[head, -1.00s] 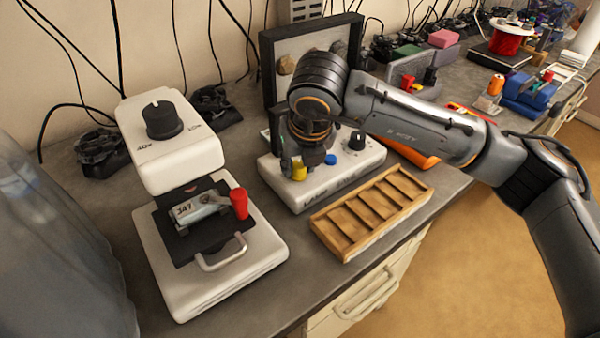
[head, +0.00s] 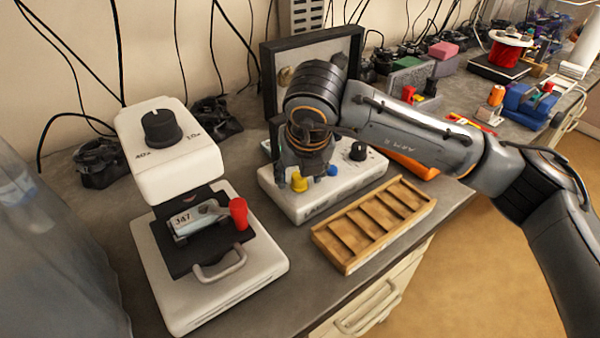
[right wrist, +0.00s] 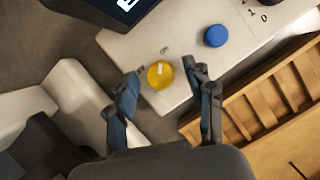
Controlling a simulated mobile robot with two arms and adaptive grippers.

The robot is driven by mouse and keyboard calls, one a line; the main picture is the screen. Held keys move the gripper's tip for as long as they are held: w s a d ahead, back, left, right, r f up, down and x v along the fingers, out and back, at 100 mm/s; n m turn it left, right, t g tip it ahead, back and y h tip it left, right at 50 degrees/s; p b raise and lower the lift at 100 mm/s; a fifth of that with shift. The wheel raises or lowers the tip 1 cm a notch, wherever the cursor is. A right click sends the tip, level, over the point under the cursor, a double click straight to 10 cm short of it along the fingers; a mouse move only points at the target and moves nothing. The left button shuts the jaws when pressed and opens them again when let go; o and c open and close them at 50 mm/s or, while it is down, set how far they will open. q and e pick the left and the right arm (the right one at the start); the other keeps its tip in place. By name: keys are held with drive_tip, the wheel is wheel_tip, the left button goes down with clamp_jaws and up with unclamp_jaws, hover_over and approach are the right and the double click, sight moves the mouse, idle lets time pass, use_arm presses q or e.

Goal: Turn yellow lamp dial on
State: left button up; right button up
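The yellow lamp dial (head: 299,183) sits on the front of a white control box (head: 313,209), just below my right gripper (head: 292,179) in the head view. In the right wrist view the yellow dial (right wrist: 160,74) has a small pale mark on top. It appears between and just beyond the two spread fingertips of my right gripper (right wrist: 161,83). The gripper is open and holds nothing. I cannot tell whether a finger touches the dial. A blue dial (right wrist: 215,36) is beside it on the same box. My left gripper is not in view.
A wooden compartment tray (head: 346,264) lies right of the control box. A white press-like machine (head: 180,308) with a black knob and red-tipped lever stands left. A black knob (head: 358,151) is on the box's right. Bare grey counter (head: 268,262) shows between machine and tray.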

drive_tip(key=shift+r, duration=0.2)
drive_tip(key=v, duration=1.1)
drive_tip(key=shift+s+r, duration=0.3)
drive_tip(key=shift+f, duration=0.1)
